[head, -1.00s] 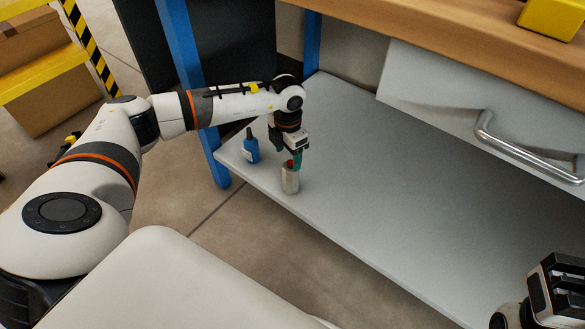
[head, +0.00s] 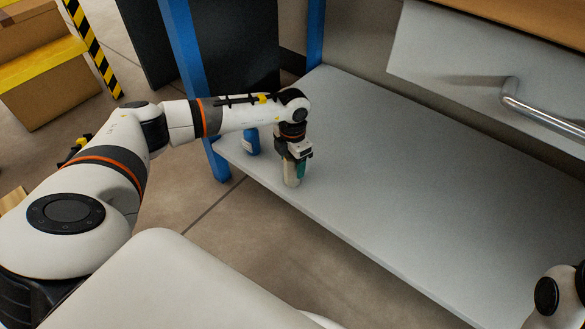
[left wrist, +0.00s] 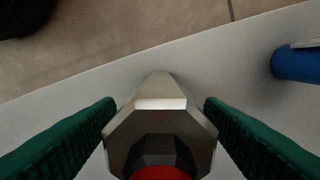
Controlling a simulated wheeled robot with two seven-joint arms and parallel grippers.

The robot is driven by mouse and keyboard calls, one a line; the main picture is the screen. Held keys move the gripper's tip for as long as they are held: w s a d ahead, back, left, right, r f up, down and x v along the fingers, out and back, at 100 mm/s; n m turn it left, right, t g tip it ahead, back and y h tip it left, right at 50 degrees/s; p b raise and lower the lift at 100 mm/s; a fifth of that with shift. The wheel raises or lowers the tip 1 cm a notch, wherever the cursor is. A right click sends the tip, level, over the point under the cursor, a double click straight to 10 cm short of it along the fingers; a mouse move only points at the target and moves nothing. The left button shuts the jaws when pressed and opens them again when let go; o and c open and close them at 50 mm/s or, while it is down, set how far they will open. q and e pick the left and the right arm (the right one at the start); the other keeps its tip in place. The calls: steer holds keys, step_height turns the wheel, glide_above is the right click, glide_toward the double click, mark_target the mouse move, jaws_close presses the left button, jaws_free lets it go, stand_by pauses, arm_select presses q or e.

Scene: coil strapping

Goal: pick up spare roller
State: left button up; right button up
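The spare roller, as I take it, is a small light-grey faceted piece (head: 290,180) standing upright near the shelf's front left edge. In the left wrist view, the roller (left wrist: 160,115) shows metallic facets and a red centre on top. My left gripper (head: 297,172) points down over it and hides its upper part in the head view. In the left wrist view, the green fingers of my left gripper (left wrist: 160,108) stand open on either side of the roller. Whether a finger touches it is hard to tell. My right gripper is out of view.
A blue bottle (head: 252,143) stands behind and left of the roller, and shows in the left wrist view (left wrist: 297,64). The grey shelf (head: 420,200) is bare to the right. A blue post (head: 186,60) rises at its left end. A drawer with a metal handle (head: 540,112) hangs above.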

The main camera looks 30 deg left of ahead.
arm_select(q)
steer(key=c, duration=1.2)
steer(key=shift+r, duration=0.1)
steer(key=shift+c, duration=0.2)
